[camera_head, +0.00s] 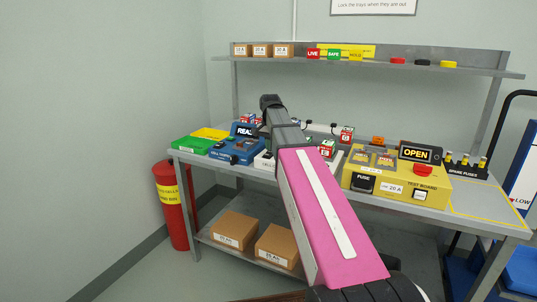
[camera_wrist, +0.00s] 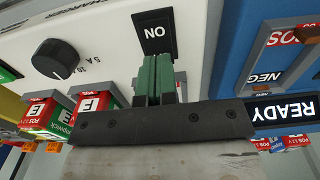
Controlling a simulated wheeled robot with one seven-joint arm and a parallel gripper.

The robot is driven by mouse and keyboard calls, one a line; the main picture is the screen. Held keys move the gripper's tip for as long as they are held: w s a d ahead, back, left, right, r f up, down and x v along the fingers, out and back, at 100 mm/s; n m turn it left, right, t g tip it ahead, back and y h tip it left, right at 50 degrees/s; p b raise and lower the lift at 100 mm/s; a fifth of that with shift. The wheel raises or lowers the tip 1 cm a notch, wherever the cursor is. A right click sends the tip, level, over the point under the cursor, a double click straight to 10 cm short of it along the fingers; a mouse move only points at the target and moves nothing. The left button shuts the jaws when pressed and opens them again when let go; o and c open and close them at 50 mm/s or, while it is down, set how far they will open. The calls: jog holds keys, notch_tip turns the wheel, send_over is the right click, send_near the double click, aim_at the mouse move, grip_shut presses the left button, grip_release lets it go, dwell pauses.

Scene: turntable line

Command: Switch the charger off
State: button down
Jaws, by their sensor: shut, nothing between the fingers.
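The white charger (camera_wrist: 100,45) fills the upper left of the wrist view, with a black dial marked 5 A and 10 (camera_wrist: 55,59) on its face. A black ON label (camera_wrist: 154,32) appears upside down on it. My gripper (camera_wrist: 157,60) is shut and empty, its green fingertips just below that label in the picture. In the head view, the charger (camera_head: 264,159) shows only partly beside my pink arm, and my fingertips are hidden.
The blue unit (camera_wrist: 240,45) with a READY display (camera_wrist: 284,111) stands close beside the charger. Red-and-green batteries (camera_wrist: 93,106) sit by the charger. The yellow test board (camera_head: 396,186) showing OPEN is to the right. A shelf (camera_head: 300,61) runs above the bench.

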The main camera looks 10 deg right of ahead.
jog(key=shift+r, duration=3)
jog(key=shift+s, duration=0.1)
